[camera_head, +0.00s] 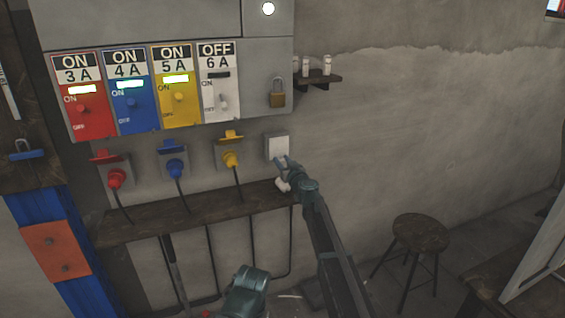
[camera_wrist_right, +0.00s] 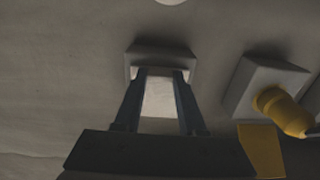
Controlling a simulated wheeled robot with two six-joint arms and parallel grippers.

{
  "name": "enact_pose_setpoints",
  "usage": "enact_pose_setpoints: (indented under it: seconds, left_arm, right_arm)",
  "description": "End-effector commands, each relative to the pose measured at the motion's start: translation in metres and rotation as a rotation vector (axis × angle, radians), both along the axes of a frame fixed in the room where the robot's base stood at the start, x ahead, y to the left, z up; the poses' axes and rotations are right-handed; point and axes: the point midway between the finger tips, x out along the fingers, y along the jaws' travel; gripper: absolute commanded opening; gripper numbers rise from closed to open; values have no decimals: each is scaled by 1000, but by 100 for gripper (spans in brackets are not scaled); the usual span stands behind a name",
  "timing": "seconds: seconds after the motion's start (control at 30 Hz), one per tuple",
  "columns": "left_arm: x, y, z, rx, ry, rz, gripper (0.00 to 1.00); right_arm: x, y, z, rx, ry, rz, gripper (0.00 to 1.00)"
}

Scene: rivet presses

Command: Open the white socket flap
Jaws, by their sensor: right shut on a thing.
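The white socket (camera_head: 277,146) is a pale square box on the wall, the rightmost of the row. My right gripper (camera_head: 282,161) is at its lower edge. In the right wrist view, the fingers (camera_wrist_right: 158,76) are at the socket box (camera_wrist_right: 160,55), on either side of the white flap (camera_wrist_right: 158,100), and shut on it. How far the flap is tilted from the box is hard to tell. My left gripper is out of view.
Red (camera_head: 115,178), blue (camera_head: 174,168) and yellow (camera_head: 231,158) plugs sit in sockets to the left, with their flaps up. A white object (camera_head: 283,184), perhaps a plug, is just below my gripper by the wooden shelf (camera_head: 150,222). A stool (camera_head: 421,233) stands at right.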

Motion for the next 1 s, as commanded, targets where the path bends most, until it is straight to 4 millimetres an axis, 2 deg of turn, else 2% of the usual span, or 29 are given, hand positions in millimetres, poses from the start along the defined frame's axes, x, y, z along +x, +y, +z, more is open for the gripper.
enact_pose_setpoints:
  seconds: [0.63,0.77,1.0]
  left_arm:
    - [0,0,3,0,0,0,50]
    - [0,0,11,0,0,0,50]
    - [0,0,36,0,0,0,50]
  right_arm:
    - [-1,0,2,-3,5,2,0]
    - [-3,0,5,-10,25,6,0]
    - [-10,-1,12,-37,103,9,0]
